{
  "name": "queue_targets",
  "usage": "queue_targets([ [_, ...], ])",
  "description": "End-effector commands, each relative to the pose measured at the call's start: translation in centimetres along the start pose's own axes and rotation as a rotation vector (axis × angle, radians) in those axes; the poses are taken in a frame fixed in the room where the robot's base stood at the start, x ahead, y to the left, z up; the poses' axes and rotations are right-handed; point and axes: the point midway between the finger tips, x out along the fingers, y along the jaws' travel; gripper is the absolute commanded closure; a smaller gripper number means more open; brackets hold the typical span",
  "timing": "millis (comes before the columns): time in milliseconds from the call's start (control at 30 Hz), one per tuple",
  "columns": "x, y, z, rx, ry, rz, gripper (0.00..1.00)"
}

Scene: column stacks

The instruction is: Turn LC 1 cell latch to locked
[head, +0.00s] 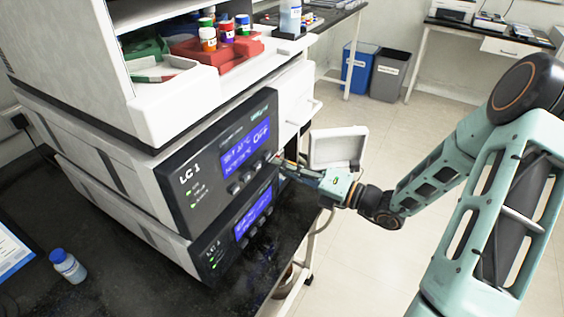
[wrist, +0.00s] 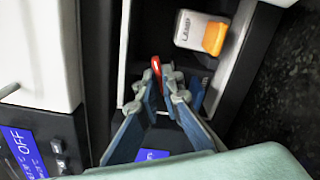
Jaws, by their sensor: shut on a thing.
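The LC 1 unit (head: 205,190) is a white and black instrument with a blue display reading OFF. In the wrist view a red lever (wrist: 156,67), which looks like the cell latch, stands in the open bay at the unit's right end. My gripper (wrist: 164,80) is shut on this red lever, its fingertips closed around it. The lever's lower part is hidden by the fingers, and I cannot tell its locked or unlocked marking. In the head view my gripper (head: 281,161) reaches the unit's right front edge, and the lever cannot be made out there.
A white open door (head: 338,147) is just behind my gripper. A white lamp block with an orange part (wrist: 214,38) sits beside the lever in the bay. A similar unit (head: 235,235) is below. A blue-capped bottle (head: 68,265) stands on the dark bench (head: 150,290).

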Motion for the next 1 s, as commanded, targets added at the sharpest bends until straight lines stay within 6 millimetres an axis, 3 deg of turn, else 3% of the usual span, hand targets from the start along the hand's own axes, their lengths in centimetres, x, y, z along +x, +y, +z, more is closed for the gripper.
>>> queue_targets([
  [1000, -0.03, -0.15, -0.07, -0.933, 0.000, 0.000, 1.00],
])
